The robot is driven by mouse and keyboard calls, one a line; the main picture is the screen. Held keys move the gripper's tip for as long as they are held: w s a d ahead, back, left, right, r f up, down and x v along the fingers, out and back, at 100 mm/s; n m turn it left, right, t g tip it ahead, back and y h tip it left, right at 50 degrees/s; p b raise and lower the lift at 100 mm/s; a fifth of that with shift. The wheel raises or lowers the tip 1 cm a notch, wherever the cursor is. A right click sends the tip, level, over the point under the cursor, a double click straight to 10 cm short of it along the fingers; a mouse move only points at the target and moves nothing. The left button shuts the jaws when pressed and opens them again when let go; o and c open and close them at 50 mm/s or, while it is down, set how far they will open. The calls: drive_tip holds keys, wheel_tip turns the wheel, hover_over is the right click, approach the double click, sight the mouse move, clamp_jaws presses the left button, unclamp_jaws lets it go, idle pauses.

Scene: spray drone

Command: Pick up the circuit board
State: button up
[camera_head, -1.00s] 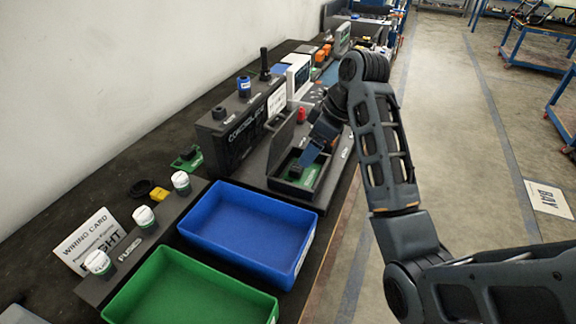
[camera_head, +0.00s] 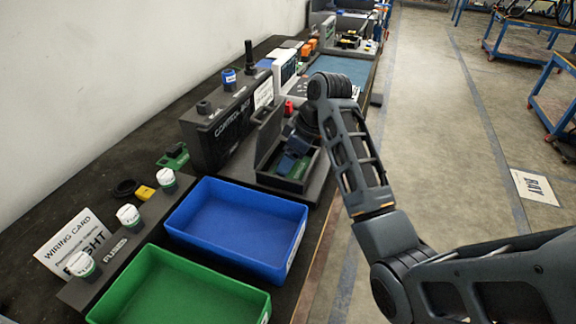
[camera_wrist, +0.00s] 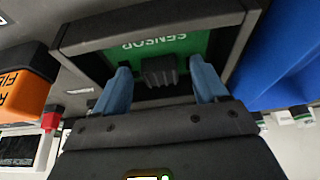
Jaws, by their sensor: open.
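The circuit board, green with the word SENSOR, lies inside a dark open box (camera_head: 268,180); it shows in the head view (camera_head: 299,168) partly covered by my gripper, and in the wrist view (camera_wrist: 195,42). A black ribbed block (camera_wrist: 159,70) stands up from the board. My gripper (camera_wrist: 160,66) is open, with one blue finger on each side of this block and visible gaps to it. In the head view my gripper (camera_head: 290,155) reaches down into the box. Whether the fingertips touch the board I cannot tell.
The box's raised lid (camera_head: 268,137) stands on its left side. A dark control box (camera_head: 215,130) is beyond it. An empty blue tray (camera_head: 235,225) and an empty green tray (camera_head: 180,290) are nearer. Another small green board (camera_head: 174,157) lies left of the control box.

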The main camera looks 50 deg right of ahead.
drive_tip(key=c, duration=1.2)
drive_tip(key=shift+r, duration=0.1)
